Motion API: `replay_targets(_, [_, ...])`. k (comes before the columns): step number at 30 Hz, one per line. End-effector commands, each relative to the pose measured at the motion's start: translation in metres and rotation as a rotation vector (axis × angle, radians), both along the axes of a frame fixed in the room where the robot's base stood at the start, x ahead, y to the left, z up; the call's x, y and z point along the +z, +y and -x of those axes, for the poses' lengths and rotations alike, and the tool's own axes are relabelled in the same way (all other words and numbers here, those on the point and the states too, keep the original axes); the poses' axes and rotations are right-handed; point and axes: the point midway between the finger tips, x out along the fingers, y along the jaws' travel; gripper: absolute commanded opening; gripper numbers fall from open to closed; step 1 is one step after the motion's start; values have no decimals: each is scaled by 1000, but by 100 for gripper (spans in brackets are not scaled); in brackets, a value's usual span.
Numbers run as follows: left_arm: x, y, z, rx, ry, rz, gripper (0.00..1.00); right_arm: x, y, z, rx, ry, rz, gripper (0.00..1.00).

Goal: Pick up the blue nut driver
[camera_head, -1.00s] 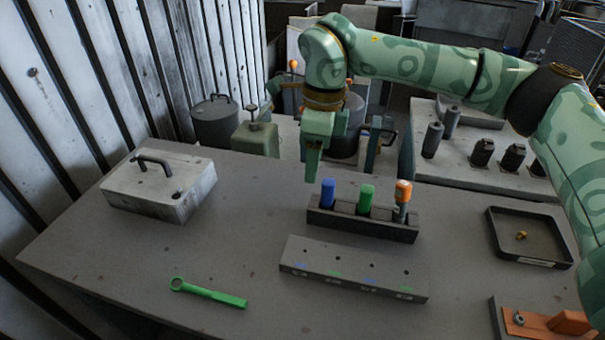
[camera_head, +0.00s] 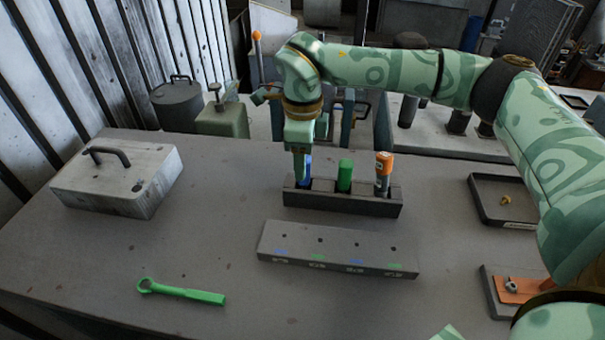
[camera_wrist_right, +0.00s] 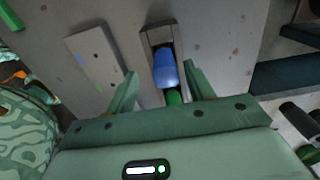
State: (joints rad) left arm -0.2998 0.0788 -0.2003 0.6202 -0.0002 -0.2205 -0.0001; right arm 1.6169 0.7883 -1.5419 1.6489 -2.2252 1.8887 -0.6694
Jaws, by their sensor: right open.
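The blue nut driver (camera_head: 306,170) stands in the leftmost slot of a dark holder (camera_head: 342,199); only its blue handle shows. In the right wrist view the blue handle (camera_wrist_right: 165,70) lies between the finger tips, with space on both sides. My right gripper (camera_head: 301,177) is open, points down and is at the blue handle, partly covering it in the head view. In the wrist view its fingers (camera_wrist_right: 160,84) are spread; contact with the handle is not visible. My left gripper is not in view.
A green-handled driver (camera_head: 345,176) and an orange-handled driver (camera_head: 383,170) share the holder. A grey block with holes (camera_head: 338,250) lies in front. A green wrench (camera_head: 180,292), a lidded metal box (camera_head: 118,178) and a black tray (camera_head: 507,220) are on the table. The front middle is clear.

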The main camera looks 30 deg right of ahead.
Motion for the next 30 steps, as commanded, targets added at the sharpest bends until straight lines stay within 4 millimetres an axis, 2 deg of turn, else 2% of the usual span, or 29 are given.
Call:
replay_targets(3, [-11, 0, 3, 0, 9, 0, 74, -25, -4, -4, -2, 6, 0, 53])
replay_targets(6, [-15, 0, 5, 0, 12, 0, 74, -40, -4, -3, -1, 6, 0, 53])
replay_targets(13, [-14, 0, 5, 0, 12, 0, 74, -42, -4, -3, -1, 1, 1, 53])
replay_targets(14, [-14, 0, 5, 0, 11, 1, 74, -42, -4, -3, -1, 1, 1, 50])
replay_targets(19, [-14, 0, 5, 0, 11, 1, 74, -42, -4, -3, -1, 1, 0, 3])
replay_targets(20, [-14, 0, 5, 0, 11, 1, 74, -42, -4, -3, -1, 1, 0, 0])
replay_targets(27, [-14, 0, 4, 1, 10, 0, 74, -41, -4, -3, 0, 1, 1, 0])
replay_targets(30, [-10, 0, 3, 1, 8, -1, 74, -31, -3, -4, 0, -1, 0, 0])
